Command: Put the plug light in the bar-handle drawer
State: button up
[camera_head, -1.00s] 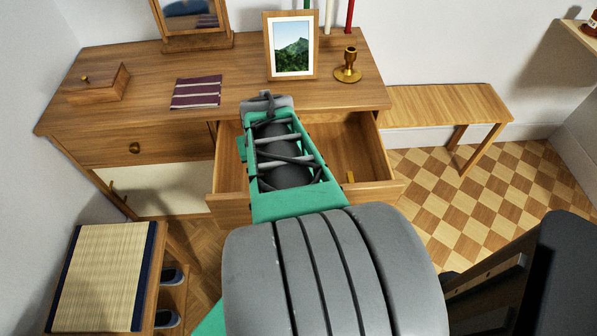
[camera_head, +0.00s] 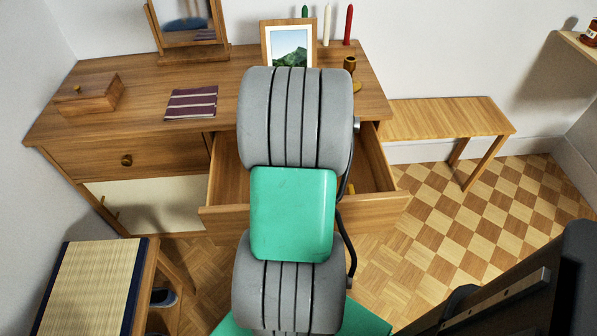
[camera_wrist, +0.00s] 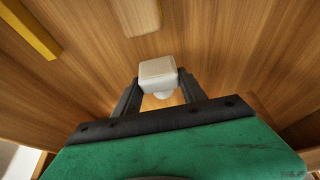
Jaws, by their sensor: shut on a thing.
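The plug light (camera_wrist: 157,69) is a small white block with a rounded part below, seen in the wrist view. My gripper (camera_wrist: 160,88) is shut on it, one dark finger on each side. Wooden boards surround it in the wrist view; I cannot tell whether it touches them. In the head view, a drawer (camera_head: 222,218) on the right side of the desk is pulled open. My arm reaches over it and hides my gripper, the plug light and the middle of the drawer front, so its handle does not show.
A yellow strip (camera_wrist: 30,28) and a pale block (camera_wrist: 141,16) show near the plug light. The left drawer (camera_head: 150,158) is closed, with a round knob.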

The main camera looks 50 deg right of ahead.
jog(key=shift+f, duration=1.6)
jog(key=shift+f+b, duration=0.2)
jog(key=shift+b, duration=0.15)
jog(key=o, duration=1.5)
jog(key=shift+r, duration=0.25)
jog(key=p+v, duration=0.2)
jog(key=v, duration=1)
